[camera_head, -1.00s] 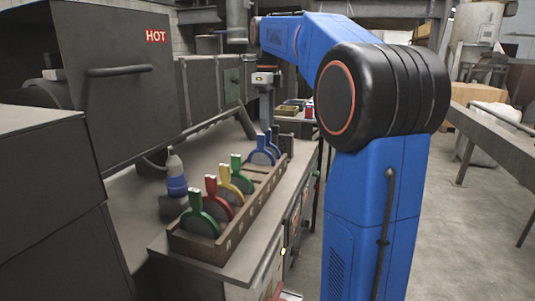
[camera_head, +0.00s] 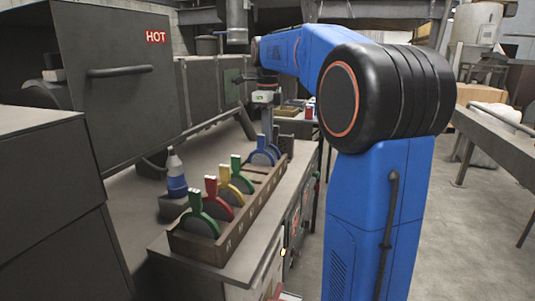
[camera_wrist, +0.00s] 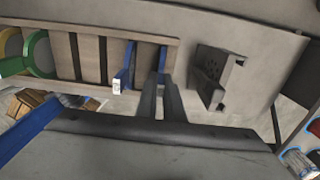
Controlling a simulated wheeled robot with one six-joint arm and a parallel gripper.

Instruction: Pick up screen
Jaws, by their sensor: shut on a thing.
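Several ring-shaped screens with upright handles stand in a wooden rack (camera_head: 232,232): green (camera_head: 200,223), red (camera_head: 214,193), yellow (camera_head: 227,178), green (camera_head: 238,178) and two blue at the far end. My gripper (camera_wrist: 160,82) points down at the far blue screen (camera_wrist: 163,57), and its fingers are closed around that handle. The other blue screen (camera_wrist: 125,66) stands beside the fingers, apart from them. In the head view my gripper (camera_head: 267,125) is small, and the grip itself is hard to see.
A dark bracket-like block (camera_wrist: 218,76) stands beside the rack's end, close to my fingers. A bottle with a blue body (camera_head: 176,178) is left of the rack. A dark cabinet marked HOT (camera_head: 120,80) stands at the left. Open floor lies right of the bench.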

